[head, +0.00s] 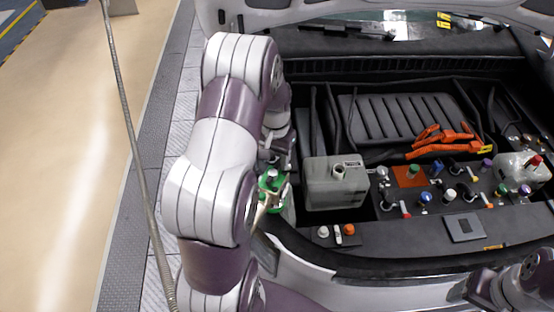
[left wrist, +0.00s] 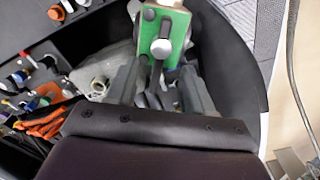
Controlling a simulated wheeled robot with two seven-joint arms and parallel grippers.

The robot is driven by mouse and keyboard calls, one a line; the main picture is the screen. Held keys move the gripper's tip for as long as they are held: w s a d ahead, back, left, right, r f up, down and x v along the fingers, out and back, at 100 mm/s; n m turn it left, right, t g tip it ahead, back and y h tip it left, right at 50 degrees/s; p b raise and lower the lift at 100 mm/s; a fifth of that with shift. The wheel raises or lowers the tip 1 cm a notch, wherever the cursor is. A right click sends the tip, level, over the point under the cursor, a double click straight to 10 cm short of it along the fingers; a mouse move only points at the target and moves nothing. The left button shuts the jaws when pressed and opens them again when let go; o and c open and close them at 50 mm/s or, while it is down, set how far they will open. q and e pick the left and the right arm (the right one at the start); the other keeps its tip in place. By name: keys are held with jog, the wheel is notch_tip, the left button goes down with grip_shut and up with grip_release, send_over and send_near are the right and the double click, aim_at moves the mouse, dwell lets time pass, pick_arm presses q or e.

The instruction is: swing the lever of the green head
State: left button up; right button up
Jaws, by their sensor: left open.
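The green head (head: 272,187) stands at the left edge of the engine bay in the head view, partly covered by my left arm. In the left wrist view the green head (left wrist: 176,24) is at the top middle, with a grey lever (left wrist: 157,72) and a round metal knob on its face. My left gripper (left wrist: 160,80) is open, its two grey fingers on either side of the lever, with gaps visible. In the head view the left gripper (head: 279,160) is just behind the green head, largely hidden. Part of my right arm shows at bottom right; its jaws are unclear.
A translucent tank (head: 335,184) stands right of the green head. A panel of coloured knobs and levers (head: 440,190) lies further right, with orange cables (head: 440,141) behind. The bay's curved front edge (head: 400,265) runs below. Open floor (head: 60,150) lies left.

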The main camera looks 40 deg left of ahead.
aim_at(276, 168)
pick_arm(q)
jog(key=shift+w+d+f, duration=0.1)
jog(key=shift+d+f, duration=0.1)
jog(key=shift+f, duration=0.4)
jog(key=shift+w+d+f, duration=0.1)
jog(key=shift+d+f, duration=0.05)
jog(key=shift+f, duration=0.4)
jog(key=shift+s+a+f, duration=0.1)
jog(key=shift+a+f, duration=0.05)
jog(key=shift+f, duration=0.15)
jog(key=shift+s+a+f, duration=0.1)
jog(key=shift+s+a, duration=0.1)
jog(key=shift+a, duration=0.1)
jog(key=shift+w+d, duration=0.15)
jog(key=shift+d, duration=0.05)
grip_shut()
jog(key=shift+a, duration=0.1)
pick_arm(e)
jog(key=shift+r, duration=0.5)
